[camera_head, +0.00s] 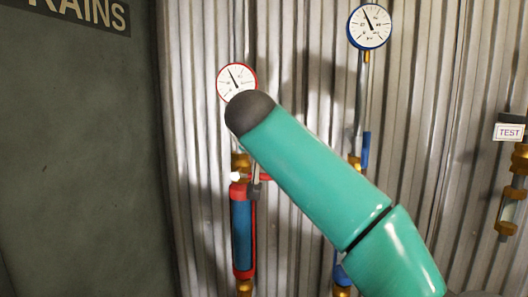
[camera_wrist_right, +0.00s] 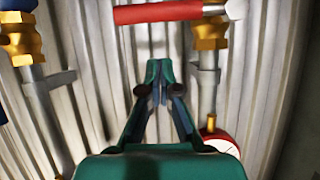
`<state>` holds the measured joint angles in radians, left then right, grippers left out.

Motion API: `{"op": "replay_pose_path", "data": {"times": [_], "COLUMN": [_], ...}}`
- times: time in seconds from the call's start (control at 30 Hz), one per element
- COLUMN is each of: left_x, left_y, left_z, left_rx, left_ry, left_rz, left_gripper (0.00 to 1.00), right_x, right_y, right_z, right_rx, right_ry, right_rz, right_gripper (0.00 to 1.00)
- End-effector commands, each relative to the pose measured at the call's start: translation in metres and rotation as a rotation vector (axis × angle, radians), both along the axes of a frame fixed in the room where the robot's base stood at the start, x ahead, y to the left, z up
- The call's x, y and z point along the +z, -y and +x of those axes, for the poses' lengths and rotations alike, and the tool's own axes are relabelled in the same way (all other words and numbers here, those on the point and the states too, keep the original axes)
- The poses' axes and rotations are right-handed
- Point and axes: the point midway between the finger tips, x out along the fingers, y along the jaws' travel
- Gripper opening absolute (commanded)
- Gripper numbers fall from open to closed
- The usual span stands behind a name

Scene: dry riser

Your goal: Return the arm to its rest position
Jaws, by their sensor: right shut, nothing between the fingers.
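My right arm (camera_head: 315,175) is a teal link with a dark rounded end, slanting up and left across the middle of the head view. It hides its own gripper there. In the right wrist view my right gripper (camera_wrist_right: 159,72) is shut and empty, its fingertips together in front of the corrugated wall. A red bar-shaped handle (camera_wrist_right: 165,12) lies beyond the fingertips, with a visible gap between. My left gripper is in neither view.
A red-rimmed gauge (camera_head: 236,80) is close to the arm's dark end in the picture. A blue-rimmed gauge (camera_head: 369,27) stands upper right. A red-and-blue cylinder (camera_head: 243,235) hangs below the red gauge. A TEST sign (camera_head: 508,132) is at right, a dark green panel (camera_head: 75,160) at left.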

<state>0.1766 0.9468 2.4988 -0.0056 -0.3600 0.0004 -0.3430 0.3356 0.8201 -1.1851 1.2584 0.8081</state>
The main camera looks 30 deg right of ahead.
Motion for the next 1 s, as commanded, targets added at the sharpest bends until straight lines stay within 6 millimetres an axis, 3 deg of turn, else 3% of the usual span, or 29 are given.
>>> {"op": "replay_pose_path", "data": {"times": [0.03, 0.1, 0.3, 0.6, 0.83, 0.93, 1.0], "left_x": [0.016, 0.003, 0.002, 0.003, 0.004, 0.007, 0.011], "left_y": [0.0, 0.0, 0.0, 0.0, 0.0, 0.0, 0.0], "left_z": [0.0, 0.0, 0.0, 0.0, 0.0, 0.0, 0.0], "left_rx": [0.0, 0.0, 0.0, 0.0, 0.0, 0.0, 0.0], "left_ry": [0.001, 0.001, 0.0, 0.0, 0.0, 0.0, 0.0], "left_rz": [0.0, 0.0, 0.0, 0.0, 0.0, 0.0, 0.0], "left_gripper": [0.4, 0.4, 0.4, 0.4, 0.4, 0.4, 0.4], "right_x": [0.016, 0.015, 0.034, 0.048, 0.043, 0.026, 0.005], "right_y": [0.001, -0.014, -0.04, -0.057, -0.063, -0.077, -0.091], "right_z": [0.0, -0.014, -0.044, -0.067, -0.061, -0.042, -0.021], "right_rx": [0.0, 0.006, 0.004, 0.001, 0.019, 0.076, 0.14], "right_ry": [0.0, 0.005, 0.003, 0.002, -0.015, -0.061, -0.112], "right_rz": [0.0, 0.001, 0.0, -0.001, -0.013, -0.045, -0.074], "right_gripper": [0.0, 0.0, 0.0, 0.0, 0.0, 0.0, 0.0]}}
